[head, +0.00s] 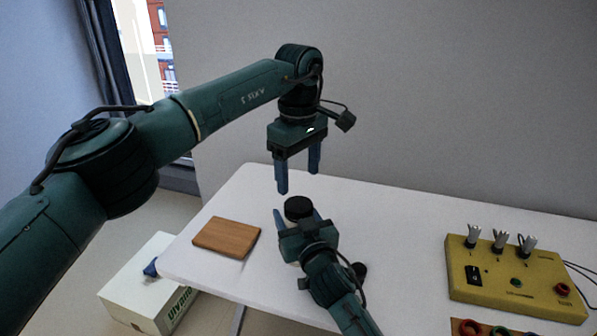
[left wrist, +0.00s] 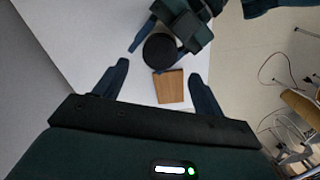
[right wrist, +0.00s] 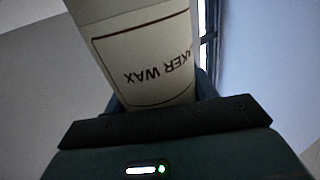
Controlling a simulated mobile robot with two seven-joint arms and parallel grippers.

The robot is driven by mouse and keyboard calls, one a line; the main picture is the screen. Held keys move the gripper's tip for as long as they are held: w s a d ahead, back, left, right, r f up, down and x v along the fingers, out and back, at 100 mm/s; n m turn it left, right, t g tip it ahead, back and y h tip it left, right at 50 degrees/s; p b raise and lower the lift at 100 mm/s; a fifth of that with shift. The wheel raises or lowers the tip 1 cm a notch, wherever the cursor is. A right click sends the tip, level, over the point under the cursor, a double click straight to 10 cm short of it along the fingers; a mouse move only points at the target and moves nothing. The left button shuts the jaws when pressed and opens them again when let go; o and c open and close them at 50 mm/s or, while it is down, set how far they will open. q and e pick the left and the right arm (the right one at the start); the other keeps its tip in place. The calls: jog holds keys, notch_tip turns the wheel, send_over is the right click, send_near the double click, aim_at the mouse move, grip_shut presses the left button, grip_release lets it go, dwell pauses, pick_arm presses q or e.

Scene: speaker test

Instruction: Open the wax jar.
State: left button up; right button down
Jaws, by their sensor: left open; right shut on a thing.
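The wax jar shows its black lid (head: 298,206) on top in the head view. Its pale label with "WAX" lettering (right wrist: 145,60) fills the upper middle of the right wrist view. My right gripper (head: 298,217) is shut on the jar body, one finger on each side below the lid. My left gripper (head: 298,181) is open and empty, pointing down above the lid. In the left wrist view the lid (left wrist: 160,49) lies between and beyond the open fingers. The lid is on the jar. Most of the jar body is hidden in the head view.
A wooden board (head: 227,237) lies on the white table (head: 400,215), left of the jar. A yellow box with switches (head: 515,275) stands at the right, coloured rings (head: 500,331) in front. A white carton (head: 150,285) is beyond the table's left edge. The table's back middle is clear.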

aim_at(298, 204)
pick_arm(q)
notch_tip(298, 204, down, 7)
jog(key=shift+r, duration=0.1)
jog(key=shift+c, duration=0.3)
jog(key=c, duration=1)
jog(key=shift+o, duration=0.2)
jog(key=n, duration=0.3)
jog(key=shift+n, duration=0.3)
jog(key=o, duration=1.1)
